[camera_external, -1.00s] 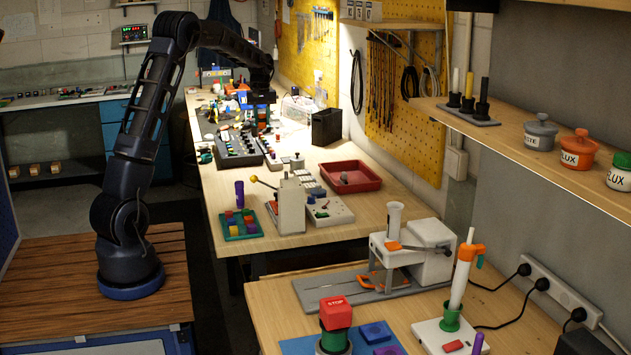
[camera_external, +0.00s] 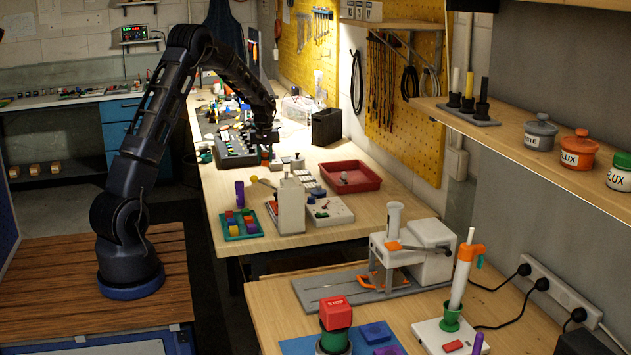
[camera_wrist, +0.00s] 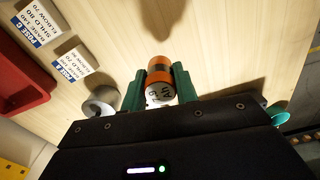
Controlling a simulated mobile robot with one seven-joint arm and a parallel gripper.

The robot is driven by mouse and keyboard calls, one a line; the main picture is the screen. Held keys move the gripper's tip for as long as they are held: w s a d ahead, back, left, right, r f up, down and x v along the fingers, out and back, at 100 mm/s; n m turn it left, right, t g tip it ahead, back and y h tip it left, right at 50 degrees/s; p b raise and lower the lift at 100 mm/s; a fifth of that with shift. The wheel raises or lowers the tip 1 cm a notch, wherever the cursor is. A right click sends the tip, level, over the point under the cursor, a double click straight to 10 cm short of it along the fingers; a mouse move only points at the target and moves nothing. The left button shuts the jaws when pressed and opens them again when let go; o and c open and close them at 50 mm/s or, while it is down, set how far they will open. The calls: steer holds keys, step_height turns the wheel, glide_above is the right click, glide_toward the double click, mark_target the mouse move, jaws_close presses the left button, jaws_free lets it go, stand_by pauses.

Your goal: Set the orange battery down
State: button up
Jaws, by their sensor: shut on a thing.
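The orange battery (camera_wrist: 160,77) is an orange cylinder with dark bands and a white, printed end. In the wrist view it sits between the two green fingers of my gripper (camera_wrist: 160,88), which is shut on it. Bare wooden bench (camera_wrist: 225,45) lies beyond it, with a dark shadow near its far end. I cannot tell whether it touches the wood. In the external view my gripper (camera_external: 265,150) is low over the long bench, beside the dark grey panel; the battery is too small to make out clearly there.
A red tray (camera_external: 350,188) stands to the right on the bench; its edge also shows in the wrist view (camera_wrist: 18,85). White labelled blocks (camera_wrist: 40,22) and a grey round part (camera_wrist: 101,101) lie near my gripper. A dark panel with knobs (camera_external: 236,150) is left of it.

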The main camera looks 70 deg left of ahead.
mark_target(265, 166)
steer(key=shift+f, duration=2.2)
steer(key=shift+f, duration=0.15)
steer(key=o, duration=1)
steer(key=shift+o, duration=0.2)
step_height(265, 166, up, 12)
steer(key=shift+r, duration=0.2)
steer(key=shift+d, duration=0.1)
